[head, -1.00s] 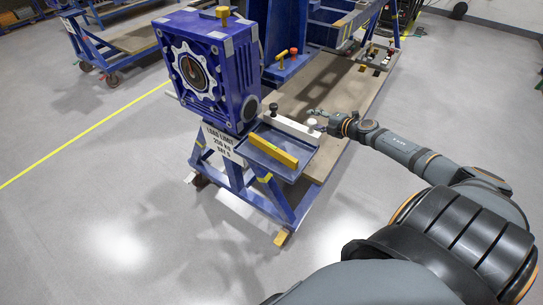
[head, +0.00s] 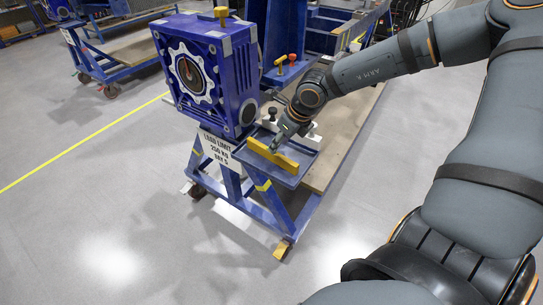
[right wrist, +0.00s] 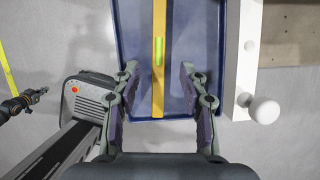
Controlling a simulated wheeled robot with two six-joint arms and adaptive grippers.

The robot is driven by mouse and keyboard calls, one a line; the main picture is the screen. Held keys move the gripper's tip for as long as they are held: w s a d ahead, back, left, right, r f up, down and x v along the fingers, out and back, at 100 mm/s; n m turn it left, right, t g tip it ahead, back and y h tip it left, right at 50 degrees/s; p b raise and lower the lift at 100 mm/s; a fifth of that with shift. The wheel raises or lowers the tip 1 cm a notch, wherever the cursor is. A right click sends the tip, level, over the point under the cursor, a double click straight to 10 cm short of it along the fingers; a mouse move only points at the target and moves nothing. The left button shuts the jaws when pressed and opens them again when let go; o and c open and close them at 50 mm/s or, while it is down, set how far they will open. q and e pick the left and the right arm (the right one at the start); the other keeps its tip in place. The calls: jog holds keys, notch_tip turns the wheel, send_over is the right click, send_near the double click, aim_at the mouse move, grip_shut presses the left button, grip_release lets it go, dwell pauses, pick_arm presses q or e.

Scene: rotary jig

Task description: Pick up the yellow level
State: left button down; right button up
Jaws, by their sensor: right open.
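The yellow level (head: 288,162) lies in a blue tray (head: 310,162) on the side of the blue stand. In the right wrist view the level (right wrist: 159,85) runs lengthwise up the picture, with a green vial in it. My right gripper (head: 276,146) is over the tray at the level. In the right wrist view its open fingers (right wrist: 159,72) are on either side of the level, with gaps on both sides. My left gripper (right wrist: 36,97) shows small at the left edge of the right wrist view, too small to tell its state.
A white bar (right wrist: 238,50) with a round white knob (right wrist: 264,110) runs along the tray's right side in the right wrist view. A large blue gearbox (head: 205,70) stands beside the tray. The floor in front of the stand is clear.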

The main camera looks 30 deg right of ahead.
jog(key=shift+w+a+p+x, duration=0.1)
jog(key=shift+w+p+x, duration=0.15)
jog(key=shift+x, duration=1.4)
jog(key=shift+w+a+p+x, duration=0.1)
jog(key=shift+p+x, duration=0.2)
jog(key=shift+x, duration=1.35)
jog(key=shift+s+r, duration=0.1)
jog(key=shift+r, duration=0.1)
grip_shut()
